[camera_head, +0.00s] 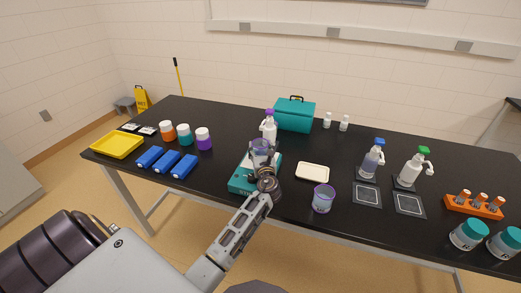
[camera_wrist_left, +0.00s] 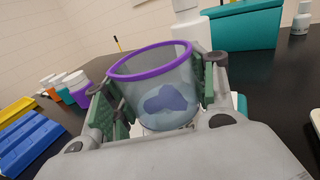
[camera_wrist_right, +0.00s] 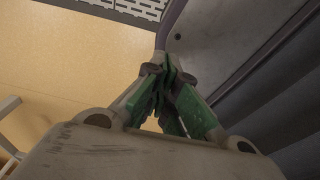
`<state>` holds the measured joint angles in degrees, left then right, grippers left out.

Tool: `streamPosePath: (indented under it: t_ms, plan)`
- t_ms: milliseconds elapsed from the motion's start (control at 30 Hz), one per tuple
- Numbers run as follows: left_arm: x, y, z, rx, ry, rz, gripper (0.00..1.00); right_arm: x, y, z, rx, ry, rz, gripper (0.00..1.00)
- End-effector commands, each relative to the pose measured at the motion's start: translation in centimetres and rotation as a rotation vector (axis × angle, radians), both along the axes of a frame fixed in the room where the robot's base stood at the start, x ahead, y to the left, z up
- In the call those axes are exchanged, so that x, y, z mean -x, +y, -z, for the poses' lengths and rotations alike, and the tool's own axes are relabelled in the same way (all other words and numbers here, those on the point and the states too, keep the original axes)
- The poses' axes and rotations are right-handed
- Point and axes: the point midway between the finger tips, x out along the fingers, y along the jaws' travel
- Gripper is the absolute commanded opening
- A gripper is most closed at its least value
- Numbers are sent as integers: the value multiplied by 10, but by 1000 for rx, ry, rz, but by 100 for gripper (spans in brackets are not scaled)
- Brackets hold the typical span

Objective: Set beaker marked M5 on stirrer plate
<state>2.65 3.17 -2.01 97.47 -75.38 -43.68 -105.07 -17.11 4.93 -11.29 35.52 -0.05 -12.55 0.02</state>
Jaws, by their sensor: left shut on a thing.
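A clear beaker with a purple rim (camera_wrist_left: 155,85) is held between the fingers of my left gripper (camera_wrist_left: 158,98). It holds some bluish liquid, and no marking on it is readable. In the head view the held beaker (camera_head: 261,149) is over the teal stirrer plate (camera_head: 243,186), with my left gripper (camera_head: 264,168) in front of it; I cannot tell whether it touches the plate. A second purple-rimmed beaker (camera_head: 323,200) stands on the table to the right, its marking too small to read. My right gripper (camera_wrist_right: 165,85) has its fingers together, empty, off the table.
A purple-capped bottle (camera_head: 269,128) stands just behind the stirrer plate. A cream tray (camera_head: 313,172) lies to its right. Blue blocks (camera_head: 167,160) and lidded jars (camera_head: 185,134) are on the left.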

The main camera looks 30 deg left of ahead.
Motion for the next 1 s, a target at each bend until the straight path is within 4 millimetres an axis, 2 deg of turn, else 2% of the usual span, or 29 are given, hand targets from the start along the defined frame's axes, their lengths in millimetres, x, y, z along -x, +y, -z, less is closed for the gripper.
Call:
streamPosePath:
  t_ms: [133, 167, 333, 800, 1000]
  plan:
    - [0, 0, 2, -1, -1, 0, 30, 0, 4, 1, -4, 0, 2, 0]
    - [0, 0, 3, -1, 1, 0, 58, 0, 4, 1, -5, -1, 2, 0]
    - [0, 0, 2, 0, 0, 0, 78, -1, 5, 1, -6, -2, 1, 0]
    - [0, 0, -1, 1, -1, 0, 78, -2, -11, -1, 11, -2, -4, 0]
    - [10, -9, 1, 1, 1, 2, 78, -2, -10, 0, 10, -2, -4, 0]
